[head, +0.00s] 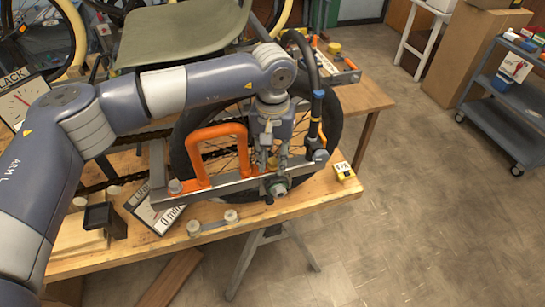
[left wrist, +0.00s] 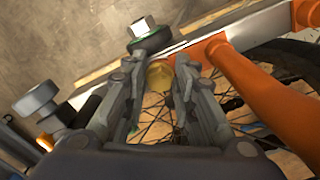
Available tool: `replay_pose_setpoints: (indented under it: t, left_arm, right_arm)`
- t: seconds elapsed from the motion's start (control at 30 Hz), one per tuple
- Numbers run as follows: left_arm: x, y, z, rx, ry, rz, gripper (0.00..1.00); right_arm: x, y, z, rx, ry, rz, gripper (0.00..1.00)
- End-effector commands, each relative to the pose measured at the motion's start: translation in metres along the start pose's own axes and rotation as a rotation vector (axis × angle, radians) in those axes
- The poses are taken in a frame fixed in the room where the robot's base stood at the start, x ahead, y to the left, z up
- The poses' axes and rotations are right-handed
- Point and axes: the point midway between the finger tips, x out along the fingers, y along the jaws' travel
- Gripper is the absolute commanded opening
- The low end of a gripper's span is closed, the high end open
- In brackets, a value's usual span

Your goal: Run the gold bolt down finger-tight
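The gold bolt (left wrist: 160,74) shows in the left wrist view between the fingertips of my left gripper (left wrist: 158,80), against the metal bar with the wheel spokes behind. In the head view my left gripper (head: 273,155) points down at the bar (head: 232,183), close to the wheel hub. The fingers stand on both sides of the bolt; whether they touch it I cannot tell. The bolt's shank and how deep it sits are hidden. The black-tyred wheel (head: 334,122) stands behind the bar. My right gripper is not in view.
An orange handle (head: 203,135) rises from the bar just left of my left gripper; it is large in the left wrist view (left wrist: 260,85). A silver nut (left wrist: 143,26) sits beyond the bolt.

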Motion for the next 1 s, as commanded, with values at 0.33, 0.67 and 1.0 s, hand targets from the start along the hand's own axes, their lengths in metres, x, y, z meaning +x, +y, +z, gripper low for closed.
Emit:
replay_pose_setpoints:
  t: [0.33,0.67,1.0]
  left_arm:
    - [0.0004,-0.0014,-0.0001,0.241,0.000,-0.001,0.12]
    - [0.0007,-0.0025,-0.0007,0.539,0.000,-0.001,0.37]
    - [0.0005,-0.0024,-0.0007,0.535,0.000,-0.001,0.49]
  right_arm:
    - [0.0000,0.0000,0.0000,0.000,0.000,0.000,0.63]
    - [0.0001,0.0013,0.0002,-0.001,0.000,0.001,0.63]
    - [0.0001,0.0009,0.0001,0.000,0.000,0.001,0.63]
